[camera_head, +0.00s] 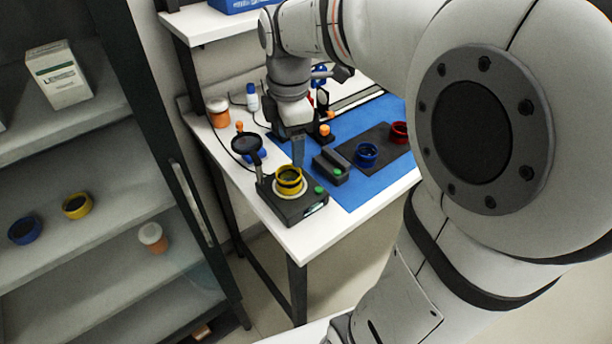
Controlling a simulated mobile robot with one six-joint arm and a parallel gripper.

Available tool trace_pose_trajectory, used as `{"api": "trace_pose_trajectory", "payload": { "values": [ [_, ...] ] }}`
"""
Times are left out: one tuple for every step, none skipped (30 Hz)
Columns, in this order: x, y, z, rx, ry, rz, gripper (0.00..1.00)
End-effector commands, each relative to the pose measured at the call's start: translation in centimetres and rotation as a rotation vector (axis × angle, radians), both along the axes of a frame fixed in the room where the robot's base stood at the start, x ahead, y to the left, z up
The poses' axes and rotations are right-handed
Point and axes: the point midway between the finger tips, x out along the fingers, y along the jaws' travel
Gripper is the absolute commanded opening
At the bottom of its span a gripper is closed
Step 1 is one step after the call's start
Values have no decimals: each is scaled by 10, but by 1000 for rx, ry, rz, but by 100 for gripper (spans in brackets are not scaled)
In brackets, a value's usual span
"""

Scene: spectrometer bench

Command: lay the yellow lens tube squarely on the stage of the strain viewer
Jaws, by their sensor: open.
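A yellow lens tube (289,178) sits upright on the pale round stage of the strain viewer (301,209), a dark box with a green button near the front corner of the bench. The tube looks roughly centred on the stage; I cannot tell if it is exactly square. The viewer's dark round head (246,144) stands at its back left. My gripper (298,160) points down just above and behind the tube, open and apparently apart from it. Only one finger shows clearly.
A small dark device (330,169) stands right of the viewer. A blue ring (366,154) and a red ring (399,132) sit on a dark mat. A cabinet at left holds another yellow ring (76,205).

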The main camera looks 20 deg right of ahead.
Motion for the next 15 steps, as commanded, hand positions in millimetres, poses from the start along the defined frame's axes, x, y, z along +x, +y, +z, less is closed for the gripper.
{"api": "trace_pose_trajectory", "payload": {
  "values": [
    [-12,0,-1,5,-17,-118,70],
    [-18,0,-3,11,-28,-198,70],
    [-27,0,-5,18,-41,-309,70],
    [-33,0,-7,25,-52,-389,70],
    [-40,0,-9,33,-61,-472,70],
    [-48,0,-12,44,-75,-581,70],
    [-54,0,-14,54,-84,-661,70],
    [-60,0,-17,64,-94,-744,70],
    [-68,0,-21,80,-104,-850,70],
    [-74,0,-23,92,-112,-929,70],
    [-80,0,-26,103,-119,-1004,70],
    [-86,0,-29,120,-128,-1099,70],
    [-91,0,-32,133,-135,-1167,70],
    [-96,0,-35,144,-138,-1228,70],
    [-100,0,-37,159,-144,-1302,70]
  ]
}}
